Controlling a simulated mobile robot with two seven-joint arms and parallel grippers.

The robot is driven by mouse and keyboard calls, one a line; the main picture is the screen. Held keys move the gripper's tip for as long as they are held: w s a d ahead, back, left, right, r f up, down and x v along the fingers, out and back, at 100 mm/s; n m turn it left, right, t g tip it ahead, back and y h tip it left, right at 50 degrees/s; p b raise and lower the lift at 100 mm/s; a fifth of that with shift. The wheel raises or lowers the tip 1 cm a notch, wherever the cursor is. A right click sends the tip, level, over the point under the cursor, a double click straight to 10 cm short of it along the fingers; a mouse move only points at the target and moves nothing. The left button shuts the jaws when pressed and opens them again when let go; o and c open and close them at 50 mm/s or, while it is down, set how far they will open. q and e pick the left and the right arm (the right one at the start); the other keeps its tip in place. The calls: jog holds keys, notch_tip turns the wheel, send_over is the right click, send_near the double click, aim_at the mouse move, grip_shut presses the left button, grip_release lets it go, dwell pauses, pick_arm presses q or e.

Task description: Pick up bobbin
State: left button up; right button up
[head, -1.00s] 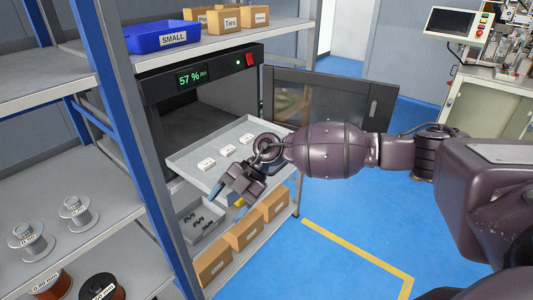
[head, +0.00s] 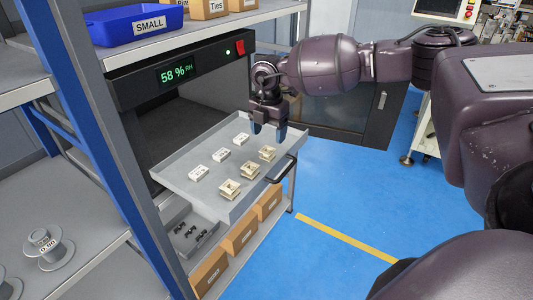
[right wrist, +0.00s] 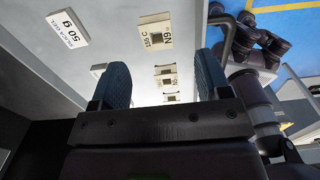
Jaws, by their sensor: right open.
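Three cream square bobbins, the near one (head: 229,189), the middle one (head: 250,169) and the far one (head: 267,153), stand in a row along the front of the pulled-out grey tray (head: 172,181). My right gripper (head: 268,131) is open and empty, fingers down, above the tray's far end, close to the far bobbin. In the right wrist view a bobbin with a printed flange (right wrist: 155,35) lies ahead of the fingers (right wrist: 162,64), with others behind it between them. No contact shows. My left gripper is not in view.
White desiccant packets (head: 198,173) lie behind the bobbins. The dry cabinet (head: 180,75) has its dark door (head: 345,112) swung open at the right. A tray handle (head: 281,169) juts forward. Wire spools (head: 47,248) stand on the left shelf. Blue floor is clear at the right.

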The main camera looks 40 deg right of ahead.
aim_at(268, 151)
jog(key=f, duration=0.7)
jog(key=shift+w+f+b, duration=0.15)
jog(key=shift+w+b, duration=0.05)
jog(key=shift+b, duration=0.2)
jog(key=c, duration=1)
